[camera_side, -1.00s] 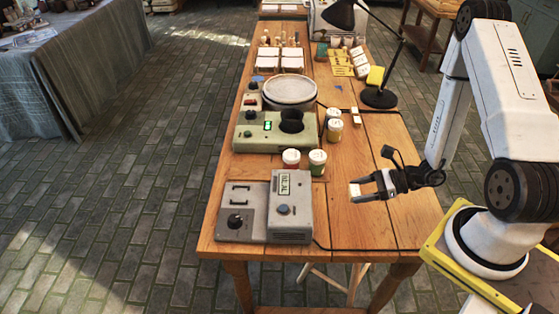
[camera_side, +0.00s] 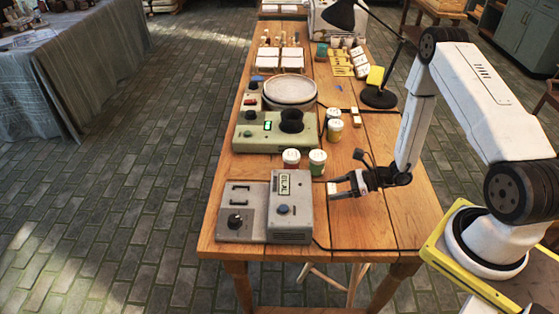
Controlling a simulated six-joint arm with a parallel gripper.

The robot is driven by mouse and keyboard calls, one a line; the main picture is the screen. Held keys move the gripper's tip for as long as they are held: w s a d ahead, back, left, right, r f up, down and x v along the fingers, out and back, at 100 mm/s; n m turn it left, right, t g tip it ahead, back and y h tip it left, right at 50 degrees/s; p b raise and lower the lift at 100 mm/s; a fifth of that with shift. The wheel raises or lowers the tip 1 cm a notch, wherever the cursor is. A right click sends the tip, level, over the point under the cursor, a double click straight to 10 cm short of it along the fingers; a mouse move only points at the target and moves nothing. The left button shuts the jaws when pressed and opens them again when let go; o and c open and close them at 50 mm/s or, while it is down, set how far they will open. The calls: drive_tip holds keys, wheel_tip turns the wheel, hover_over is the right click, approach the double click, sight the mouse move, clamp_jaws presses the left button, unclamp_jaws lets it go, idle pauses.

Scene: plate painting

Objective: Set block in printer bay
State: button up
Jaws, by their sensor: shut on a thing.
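My gripper (camera_side: 340,186) is shut on a small white block (camera_side: 331,188), which shows at its fingertips. It holds the block just to the right of a grey machine (camera_side: 290,215) with a small display, a blue knob and a dark dial, near the front of the wooden table. This machine may be the printer, but no bay can be made out clearly from this view. The block appears to be apart from the machine. How high the block is above the table is hard to tell.
Paint jars (camera_side: 317,162) stand just behind the grey machine. Beyond them are a green machine (camera_side: 270,136) with a dark cup and a round plate (camera_side: 290,90). A black lamp (camera_side: 378,95) stands at back right. The table's front right is clear.

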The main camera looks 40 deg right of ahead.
drive_tip(key=shift+w+f, duration=0.45)
drive_tip(key=shift+f, duration=1.45)
drive_tip(key=shift+f, duration=0.1)
drive_tip(key=o, duration=1.2)
drive_tip(key=shift+f, duration=0.1)
drive_tip(key=shift+v, duration=3.95)
drive_tip(key=shift+w, duration=0.15)
